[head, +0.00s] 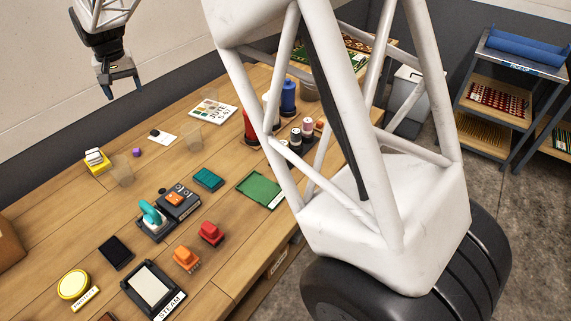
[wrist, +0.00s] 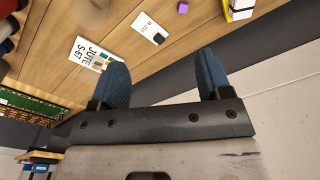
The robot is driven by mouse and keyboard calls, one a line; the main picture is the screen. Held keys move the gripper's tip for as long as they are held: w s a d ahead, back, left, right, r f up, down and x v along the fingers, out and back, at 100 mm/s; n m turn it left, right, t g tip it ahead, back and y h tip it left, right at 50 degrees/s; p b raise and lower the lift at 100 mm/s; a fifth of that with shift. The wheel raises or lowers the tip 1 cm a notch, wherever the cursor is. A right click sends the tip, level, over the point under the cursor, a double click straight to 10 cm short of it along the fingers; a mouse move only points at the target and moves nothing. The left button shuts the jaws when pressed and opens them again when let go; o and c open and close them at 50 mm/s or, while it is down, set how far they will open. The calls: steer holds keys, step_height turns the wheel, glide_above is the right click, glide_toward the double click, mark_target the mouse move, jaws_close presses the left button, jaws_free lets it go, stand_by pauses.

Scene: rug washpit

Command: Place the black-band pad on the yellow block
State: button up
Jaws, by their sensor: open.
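The yellow block (head: 97,170) lies near the wall side of the bench, at the left of the head view. A white pad with a dark band (head: 94,155) appears to sit on top of it; I cannot tell how squarely it lies. In the wrist view, part of the white and yellow pair (wrist: 240,10) shows at the top edge, cut off by the frame. My gripper (head: 122,87) is open and empty, above the bench near the wall. In the wrist view its two blue fingers (wrist: 162,70) are spread apart with nothing between them, away from the pad.
A purple cube (head: 136,152), a card with a dark item (head: 161,136) and clear cups (head: 122,172) stand near the block. A dark pad (head: 115,252), a yellow tin (head: 73,284), brushes (head: 187,258) and a teal sponge (head: 208,180) lie nearer. Spools and bottles stand at right.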

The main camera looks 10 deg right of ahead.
steer(key=s+d+r+m, duration=0.1)
steer(key=s+d+r, duration=0.3)
steer(key=d, duration=0.6)
steer(key=s+d+r+t, duration=0.1)
steer(key=s+d+r, duration=0.1)
steer(key=s+d, duration=0.65)
steer(key=s+d+r+m, duration=0.1)
steer(key=s+d+r, duration=0.2)
steer(key=d, duration=1)
steer(key=s+d+f+m, duration=0.1)
steer(key=s+d+f, duration=0.2)
steer(key=s+d, duration=0.6)
steer(key=s+d+f+t, duration=0.1)
steer(key=s+d+f, duration=0.3)
steer(key=s+d, duration=0.5)
steer(key=shift+s+m+h, duration=0.3)
steer(key=shift+s+m, duration=0.1)
steer(key=shift+s, duration=3.75)
